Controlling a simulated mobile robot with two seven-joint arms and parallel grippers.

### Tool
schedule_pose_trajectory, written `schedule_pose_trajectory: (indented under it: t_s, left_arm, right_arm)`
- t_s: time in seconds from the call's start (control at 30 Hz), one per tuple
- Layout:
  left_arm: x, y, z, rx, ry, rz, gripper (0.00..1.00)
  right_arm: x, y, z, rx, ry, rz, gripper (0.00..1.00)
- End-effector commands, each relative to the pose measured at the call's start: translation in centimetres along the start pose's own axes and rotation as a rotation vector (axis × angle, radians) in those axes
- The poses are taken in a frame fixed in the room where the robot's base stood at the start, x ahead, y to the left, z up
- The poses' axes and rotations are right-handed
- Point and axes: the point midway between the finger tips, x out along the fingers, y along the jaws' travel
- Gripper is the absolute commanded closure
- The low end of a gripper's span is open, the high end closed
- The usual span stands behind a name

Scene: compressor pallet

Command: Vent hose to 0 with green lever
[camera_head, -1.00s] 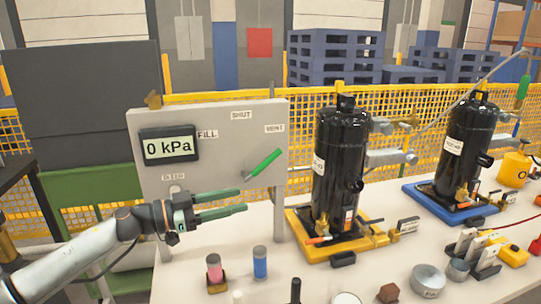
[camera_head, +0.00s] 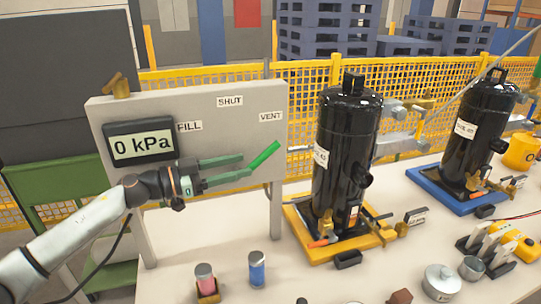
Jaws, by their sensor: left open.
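The grey panel (camera_head: 105,112) carries a display (camera_head: 142,144) that reads 0 kPa. It has the labels FILL (camera_head: 189,126), SHUT (camera_head: 230,101) and VENT (camera_head: 271,117). The green lever (camera_head: 264,155) slants up to the right, towards the VENT label. My left gripper (camera_head: 243,167) is open in front of the panel, with its green fingertips just left of the lever's lower end. I cannot tell whether they touch it. The lever's pivot is hidden behind the fingers. My right gripper is out of view.
A black compressor (camera_head: 345,150) stands on a yellow tray (camera_head: 310,255) right of the panel. Another black compressor (camera_head: 482,130) stands on a blue tray (camera_head: 450,201). A pink vial (camera_head: 205,275) and a blue vial (camera_head: 256,268) stand below the panel.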

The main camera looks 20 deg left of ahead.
Motion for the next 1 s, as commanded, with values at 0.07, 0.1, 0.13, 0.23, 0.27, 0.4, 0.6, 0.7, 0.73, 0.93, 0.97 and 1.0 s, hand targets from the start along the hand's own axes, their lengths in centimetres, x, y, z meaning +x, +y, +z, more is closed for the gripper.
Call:
schedule_pose_trajectory:
  t_s: [0.07,0.1,0.13,0.23,0.27,0.4,0.6,0.7,0.73,0.93,0.97,1.0]
  left_arm:
    - [2.0,0.0,-0.3,0.001,0.005,0.002,0.48]
    - [2.8,0.0,-0.3,0.0,0.005,0.0,0.48]
    - [3.5,0.0,-0.3,0.0,0.005,0.001,0.48]
    - [5.3,0.0,-0.1,-0.001,0.003,0.001,0.48]
    - [5.9,0.0,-0.1,0.0,0.003,0.001,0.48]
    - [7.7,0.0,-0.1,-0.001,0.002,0.0,0.48]
    - [8.8,0.0,0.0,0.001,0.0,-0.001,0.48]
    - [8.9,0.0,0.0,0.001,-0.001,-0.001,0.48]
    - [8.9,0.0,0.0,0.001,-0.001,-0.001,0.48]
    - [8.8,0.0,0.0,0.001,-0.001,-0.001,0.56]
    - [8.8,0.0,0.0,0.001,-0.001,-0.001,0.59]
    - [8.8,0.0,0.0,0.001,-0.001,-0.001,0.64]
  right_arm:
    - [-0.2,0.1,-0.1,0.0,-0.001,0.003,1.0]
    - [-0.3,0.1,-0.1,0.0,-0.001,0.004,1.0]
    - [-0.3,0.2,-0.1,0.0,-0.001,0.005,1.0]
    - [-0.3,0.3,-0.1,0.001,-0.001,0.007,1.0]
    - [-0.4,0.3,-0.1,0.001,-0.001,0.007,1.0]
    - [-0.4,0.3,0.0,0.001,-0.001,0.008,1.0]
    - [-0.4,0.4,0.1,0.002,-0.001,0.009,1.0]
    - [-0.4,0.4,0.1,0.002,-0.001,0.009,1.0]
    - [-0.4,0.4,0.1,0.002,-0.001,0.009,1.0]
    - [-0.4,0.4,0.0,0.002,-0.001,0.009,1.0]
    - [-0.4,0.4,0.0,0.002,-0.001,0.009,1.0]
    - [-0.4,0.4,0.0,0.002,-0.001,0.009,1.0]
